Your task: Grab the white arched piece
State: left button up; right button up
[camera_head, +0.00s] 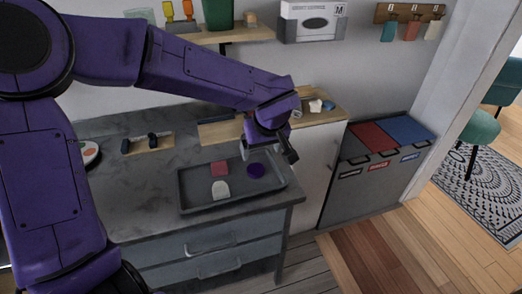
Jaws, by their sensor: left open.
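The white arched piece (220,190) lies in a dark grey tray (190,206) on the counter, near the tray's front middle. A red-pink square piece (219,168) lies just behind it, and a dark purple round piece (256,171) lies to its right. My left gripper (268,155) is open and hangs above the back right part of the tray, to the right of and behind the white piece. The arm partly hides the tray's back edge. My right gripper is not in the view.
The grey counter (140,205) is mostly clear left of the tray. A wooden board with dark fittings (148,143) lies behind. A wooden shelf (235,35) is on the wall, and bins with red and blue lids (375,137) stand at right.

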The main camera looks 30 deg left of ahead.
aim_at(220, 190)
jog(key=u, duration=1.4)
